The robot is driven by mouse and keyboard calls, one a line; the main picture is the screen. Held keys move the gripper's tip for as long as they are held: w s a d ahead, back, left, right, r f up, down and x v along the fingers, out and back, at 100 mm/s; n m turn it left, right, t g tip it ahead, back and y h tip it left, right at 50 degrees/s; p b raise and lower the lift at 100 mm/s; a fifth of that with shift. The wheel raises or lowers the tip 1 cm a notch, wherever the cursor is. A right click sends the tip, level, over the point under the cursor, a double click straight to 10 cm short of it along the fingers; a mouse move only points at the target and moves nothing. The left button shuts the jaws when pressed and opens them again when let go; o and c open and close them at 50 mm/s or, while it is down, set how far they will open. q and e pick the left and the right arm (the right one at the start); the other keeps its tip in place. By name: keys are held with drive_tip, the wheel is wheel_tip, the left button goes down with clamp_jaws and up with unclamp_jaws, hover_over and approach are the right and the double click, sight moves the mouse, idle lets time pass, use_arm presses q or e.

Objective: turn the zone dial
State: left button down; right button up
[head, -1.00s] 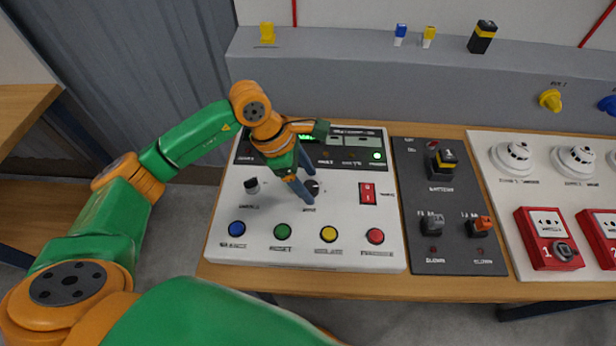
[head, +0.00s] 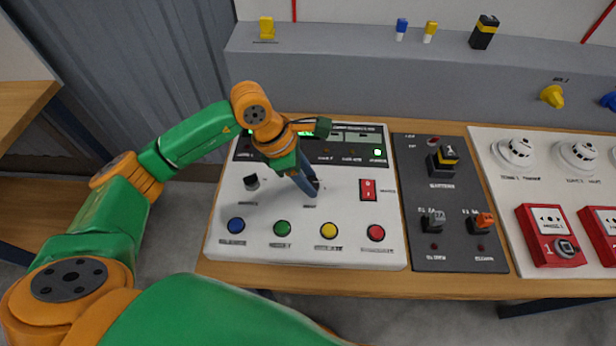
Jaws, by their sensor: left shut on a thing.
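The zone dial (head: 316,183) is a small dark knob on the white control panel (head: 275,207), in the middle row between another dark knob (head: 251,182) and a red switch (head: 368,190). My left gripper (head: 312,188) comes down from the upper left and is shut on the zone dial. Its blue-grey fingers hide most of the dial, so I cannot tell where its pointer stands. My right gripper is not in the head view.
Blue, green, yellow and red buttons (head: 376,233) line the panel's front. A dark display strip (head: 355,145) runs along its back. To the right are a dark plate (head: 447,262) with switches, then white detectors (head: 515,150) and red call points (head: 551,238).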

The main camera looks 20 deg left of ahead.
sight(299, 197)
use_arm(q)
drive_tip(key=n+t+b, duration=0.1)
drive_tip(key=n+b, duration=0.1)
drive_tip(key=n, duration=0.2)
drive_tip(key=shift+f+y+b, duration=0.15)
drive_tip(key=shift+y+b, duration=0.2)
drive_tip(key=shift+y, duration=0.05)
drive_tip(key=shift+s+d+n+t+y+b, duration=0.1)
drive_tip(key=shift+n+t+y+b, duration=0.55)
drive_tip(key=shift+n+b, duration=0.85)
drive_tip(key=shift+r+n+p, duration=0.2)
drive_tip(key=shift+n+p, duration=0.1)
drive_tip(key=shift+n, duration=0.2)
drive_tip(key=shift+c, duration=2.1)
unclamp_jaws()
drive_tip(key=v, duration=0.7)
drive_tip(key=shift+b, duration=0.4)
